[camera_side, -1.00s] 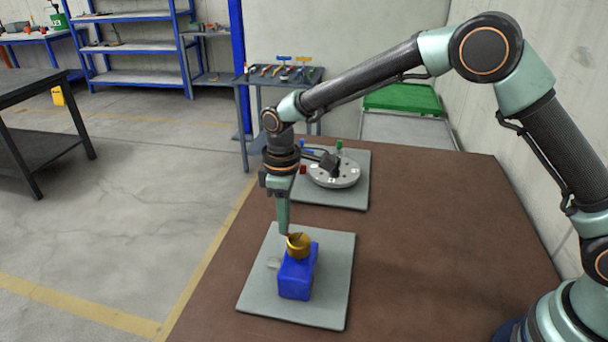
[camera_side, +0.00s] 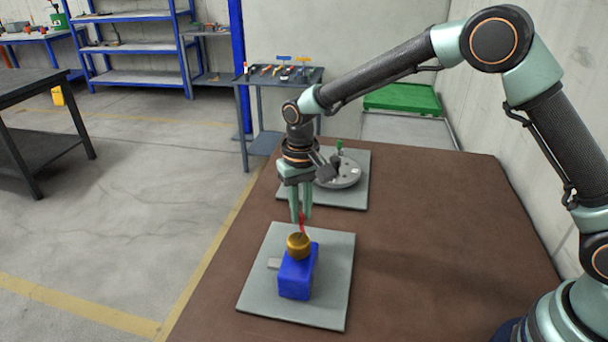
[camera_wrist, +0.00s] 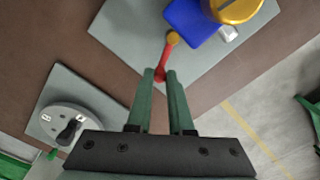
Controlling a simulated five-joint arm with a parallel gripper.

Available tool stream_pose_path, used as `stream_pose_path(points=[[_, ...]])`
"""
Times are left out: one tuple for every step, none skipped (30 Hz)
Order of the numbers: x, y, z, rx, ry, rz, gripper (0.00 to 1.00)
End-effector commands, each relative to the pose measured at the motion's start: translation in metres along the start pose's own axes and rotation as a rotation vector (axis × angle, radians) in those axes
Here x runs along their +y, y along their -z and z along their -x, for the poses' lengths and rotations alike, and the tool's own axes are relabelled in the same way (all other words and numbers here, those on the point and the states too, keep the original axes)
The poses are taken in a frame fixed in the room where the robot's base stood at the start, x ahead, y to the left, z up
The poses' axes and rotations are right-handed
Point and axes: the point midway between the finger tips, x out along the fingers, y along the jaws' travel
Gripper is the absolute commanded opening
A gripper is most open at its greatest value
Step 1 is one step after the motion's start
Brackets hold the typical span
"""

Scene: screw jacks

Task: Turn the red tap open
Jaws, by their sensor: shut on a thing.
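The tap has a blue body (camera_side: 297,277) with a round brass cap (camera_side: 298,246) on top, on a grey base plate (camera_side: 333,290). The blue body also shows at the top of the wrist view (camera_wrist: 197,25). A red handle (camera_wrist: 166,52) runs from a small orange-gold joint (camera_wrist: 173,38) beside the blue body. My gripper (camera_wrist: 162,76) is shut on the handle's far end. In the side view my gripper (camera_side: 301,216) points down behind the cap, and the handle (camera_side: 303,225) rises from it between the fingertips. The cap partly hides the handle's lower end.
Behind my gripper stands a second grey plate with a round disc (camera_side: 347,174), a black lever and a green knob (camera_side: 340,145). My wrist covers part of it. The brown tabletop is clear on the right (camera_side: 430,240). Its left edge lies close to the plates.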

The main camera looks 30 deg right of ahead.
Motion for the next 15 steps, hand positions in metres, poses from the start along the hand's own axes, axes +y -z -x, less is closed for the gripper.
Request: stream_pose_path(points=[[0.002, 0.000, 0.002, 0.002, 0.001, -0.044, 0.00], [0.003, -0.001, 0.002, 0.002, 0.001, -0.071, 0.00], [0.005, -0.001, 0.002, 0.002, 0.001, -0.105, 0.00], [0.006, -0.001, 0.002, 0.002, 0.001, -0.130, 0.00], [0.007, -0.002, 0.002, 0.002, 0.001, -0.153, 0.00], [0.008, -0.002, 0.002, 0.002, 0.001, -0.184, 0.00], [0.009, -0.003, 0.002, 0.002, 0.001, -0.206, 0.00], [0.010, -0.003, 0.002, 0.001, 0.001, -0.227, 0.00], [0.011, -0.004, 0.002, 0.002, 0.001, -0.253, 0.00], [0.011, -0.004, 0.002, 0.002, 0.001, -0.272, 0.00], [0.012, -0.004, 0.002, 0.002, 0.002, -0.290, 0.00], [0.013, -0.005, 0.002, 0.003, 0.002, -0.311, 0.00], [0.013, -0.005, 0.002, 0.003, 0.002, -0.327, 0.00], [0.013, -0.006, 0.002, 0.003, 0.002, -0.340, 0.00], [0.014, -0.006, 0.002, 0.003, 0.002, -0.357, 0.00]])
